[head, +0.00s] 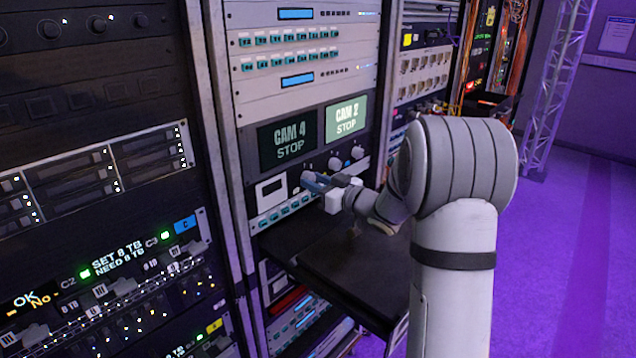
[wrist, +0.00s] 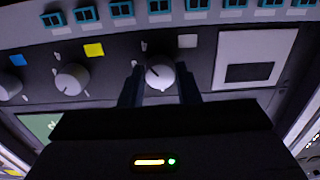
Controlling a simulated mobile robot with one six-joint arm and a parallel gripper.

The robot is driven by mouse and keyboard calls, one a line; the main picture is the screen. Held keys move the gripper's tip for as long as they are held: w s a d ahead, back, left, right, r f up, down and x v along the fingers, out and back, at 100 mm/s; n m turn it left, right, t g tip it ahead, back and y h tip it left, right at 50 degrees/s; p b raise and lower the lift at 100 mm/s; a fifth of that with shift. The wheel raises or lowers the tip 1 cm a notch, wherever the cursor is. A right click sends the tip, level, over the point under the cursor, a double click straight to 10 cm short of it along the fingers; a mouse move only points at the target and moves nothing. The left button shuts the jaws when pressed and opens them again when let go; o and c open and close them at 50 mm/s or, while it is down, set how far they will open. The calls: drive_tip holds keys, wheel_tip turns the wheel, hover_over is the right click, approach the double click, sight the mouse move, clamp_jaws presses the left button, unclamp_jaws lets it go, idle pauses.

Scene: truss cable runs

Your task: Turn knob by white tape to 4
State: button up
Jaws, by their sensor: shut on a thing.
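The knob by the white tape (wrist: 160,74) is a round light-grey knob on the dark panel. The white tape (wrist: 187,41) is just above and right of it in the wrist view. My gripper (wrist: 159,78) has one dark finger on each side of this knob and is shut on it. A short dark mark shows on the knob, but I cannot read its number. In the head view my gripper (head: 313,182) reaches the leftmost knob (head: 307,175), which its fingers partly hide.
Two other knobs sit in the row, one by yellow tape (wrist: 94,50) and one by blue tape (wrist: 17,60). Screens above read "CAM 4 STOP" (head: 288,146) and "CAM 2 STOP" (head: 346,118). A black shelf (head: 340,262) juts out below my gripper.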

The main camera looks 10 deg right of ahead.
drive_tip(key=shift+r+m+p, duration=0.1)
drive_tip(key=shift+m+p, duration=0.4)
drive_tip(key=shift+m, duration=0.1)
drive_tip(key=o, duration=1)
drive_tip(key=shift+c, duration=0.2)
drive_tip(key=b+v, duration=0.1)
drive_tip(key=v, duration=0.6)
drive_tip(key=shift+s+d+b, duration=0.25)
drive_tip(key=shift+b, duration=0.05)
